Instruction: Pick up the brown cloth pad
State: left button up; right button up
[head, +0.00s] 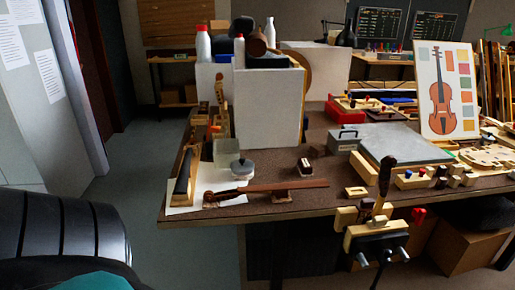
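A small brown patch (226,198), which may be the brown cloth pad, lies near the front left corner of the workbench (345,205). It is on or beside a white sheet (186,209), under or against the left end of a long dark wooden strip (285,186). It is too small to tell its material or edges. Neither of my grippers shows in the head view.
A wooden plane-like tool (184,175) lies to the left. A tall white box (269,105) stands behind. A vise (375,240) with an upright dark-handled tool sticks out from the front edge.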

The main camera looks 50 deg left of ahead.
aim_at(317, 150)
jog(key=u, duration=1.55)
